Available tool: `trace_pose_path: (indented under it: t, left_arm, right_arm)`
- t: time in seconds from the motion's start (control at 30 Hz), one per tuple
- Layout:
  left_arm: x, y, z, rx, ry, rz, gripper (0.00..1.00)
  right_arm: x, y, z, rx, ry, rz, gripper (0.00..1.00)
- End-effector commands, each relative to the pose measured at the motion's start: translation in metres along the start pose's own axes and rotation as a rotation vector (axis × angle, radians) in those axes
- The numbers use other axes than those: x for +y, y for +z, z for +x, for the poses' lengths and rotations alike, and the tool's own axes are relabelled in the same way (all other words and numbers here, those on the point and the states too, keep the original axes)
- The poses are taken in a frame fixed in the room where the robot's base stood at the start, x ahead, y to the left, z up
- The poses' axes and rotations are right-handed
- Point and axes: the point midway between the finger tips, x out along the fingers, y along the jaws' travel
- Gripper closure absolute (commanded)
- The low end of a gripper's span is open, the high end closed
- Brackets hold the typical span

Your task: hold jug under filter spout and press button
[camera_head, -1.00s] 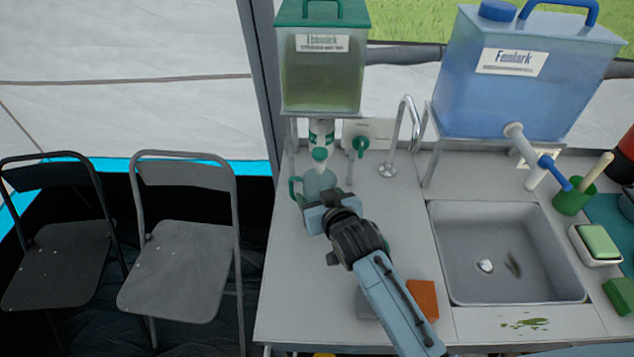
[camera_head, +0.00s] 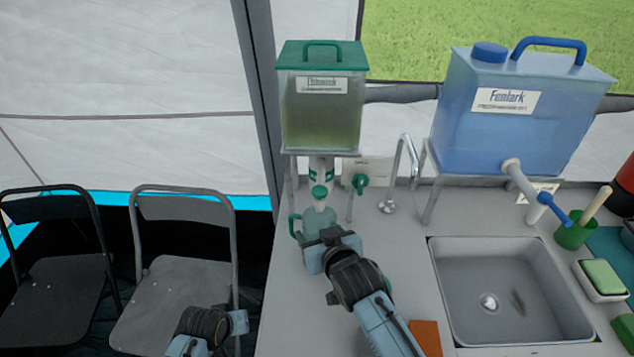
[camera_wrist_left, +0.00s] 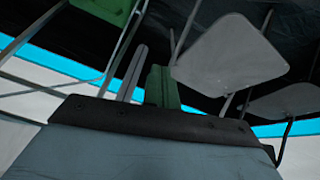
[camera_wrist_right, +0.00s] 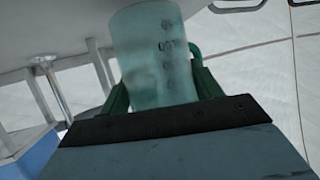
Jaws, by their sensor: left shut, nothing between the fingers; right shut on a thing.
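The filter tank (camera_head: 321,115) with a green lid stands on a raised stand. Its cartridge and green spout (camera_head: 319,192) hang below it. A translucent teal jug (camera_head: 318,219) with a green handle is directly below the spout; I cannot tell the gap between them. My right gripper (camera_head: 322,238) is shut on the jug. In the right wrist view the jug (camera_wrist_right: 155,55) sits upright between the green fingers, with marks on its side. A green knob-like part (camera_head: 360,182) is on a pale panel right of the spout. My left gripper (camera_head: 240,321) is shut and empty, low over the chairs.
A metal tap (camera_head: 408,165) stands right of the panel. Further right are a blue water tank (camera_head: 520,135) on a stand and a sink (camera_head: 505,295). An orange block (camera_head: 425,338) lies near my right arm. Folding chairs (camera_head: 182,275) stand left of the counter.

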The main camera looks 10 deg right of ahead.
Motion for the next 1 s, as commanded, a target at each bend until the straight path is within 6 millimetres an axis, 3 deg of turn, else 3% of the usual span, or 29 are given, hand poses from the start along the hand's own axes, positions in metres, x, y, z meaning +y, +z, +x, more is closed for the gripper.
trace_pose_path:
  t: [0.03, 0.2, 0.4, 0.5, 0.63, 0.8, 1.0]
  left_arm:
    - [0.012, -0.027, -0.015, 0.029, 0.011, -0.004, 1.00]
    - [0.050, -0.094, -0.069, 0.089, 0.042, -0.017, 1.00]
    - [0.100, -0.155, -0.146, 0.157, 0.080, -0.009, 1.00]
    - [0.128, -0.176, -0.188, 0.188, 0.098, 0.007, 1.00]
    - [0.165, -0.194, -0.247, 0.229, 0.118, 0.044, 1.00]
    - [0.207, -0.198, -0.321, 0.280, 0.123, 0.108, 1.00]
    - [0.234, -0.187, -0.378, 0.328, 0.105, 0.171, 1.00]
  right_arm:
    - [0.000, -0.001, 0.000, 0.002, 0.000, 0.000, 0.67]
    - [0.000, -0.001, 0.000, 0.002, 0.000, 0.000, 0.67]
    - [0.000, -0.001, 0.000, 0.002, 0.000, 0.000, 0.67]
    - [0.000, -0.001, 0.000, 0.002, 0.000, 0.000, 0.67]
    - [0.000, -0.001, 0.000, 0.002, 0.000, 0.000, 0.67]
    - [0.000, -0.001, 0.000, 0.002, 0.000, 0.000, 0.67]
    - [0.000, -0.001, 0.000, 0.002, 0.000, 0.000, 0.67]
